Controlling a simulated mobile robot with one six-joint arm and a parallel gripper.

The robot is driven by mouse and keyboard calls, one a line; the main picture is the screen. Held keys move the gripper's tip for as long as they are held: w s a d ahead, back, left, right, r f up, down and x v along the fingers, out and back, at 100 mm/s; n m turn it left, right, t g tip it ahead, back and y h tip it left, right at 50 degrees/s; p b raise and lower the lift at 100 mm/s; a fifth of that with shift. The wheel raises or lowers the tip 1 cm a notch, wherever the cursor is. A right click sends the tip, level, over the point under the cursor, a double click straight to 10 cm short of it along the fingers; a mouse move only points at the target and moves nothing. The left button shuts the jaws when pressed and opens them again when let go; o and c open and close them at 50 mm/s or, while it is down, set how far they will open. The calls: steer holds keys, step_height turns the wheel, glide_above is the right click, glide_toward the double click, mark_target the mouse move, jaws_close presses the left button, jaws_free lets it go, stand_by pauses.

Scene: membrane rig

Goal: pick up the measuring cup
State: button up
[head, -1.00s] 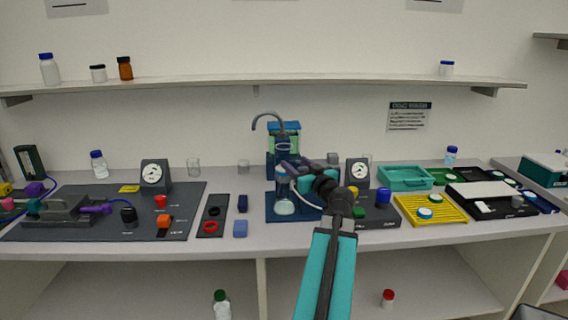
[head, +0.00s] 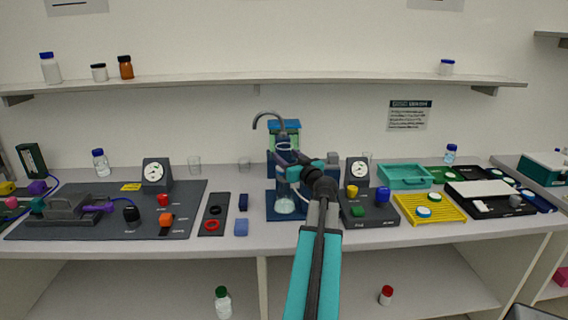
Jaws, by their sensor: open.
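A clear, bluish vessel, which looks like the measuring cup (head: 284,203), stands upright on the blue base of the rig (head: 273,212), below the curved grey spout. My gripper (head: 284,171) is open beside the upper part of this vessel, reaching in from the right. It partly covers the vessel and the rig behind. I cannot tell whether the fingers are around the vessel or touching it.
Dark dial gauges (head: 155,174) stand left and right of the rig. A dark block with coloured knobs (head: 371,212) is close on the right. Small clear beakers (head: 194,165) stand at the back. A yellow rack (head: 430,208) is farther right.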

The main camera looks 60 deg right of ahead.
steer(key=shift+w, duration=0.1)
steer(key=p+x, duration=0.2)
steer(key=shift+w+d+r, duration=0.1)
steer(key=shift+w, duration=0.25)
steer(key=shift+p+x, duration=0.65)
steer(key=shift+x, duration=0.55)
steer(key=c, duration=0.8)
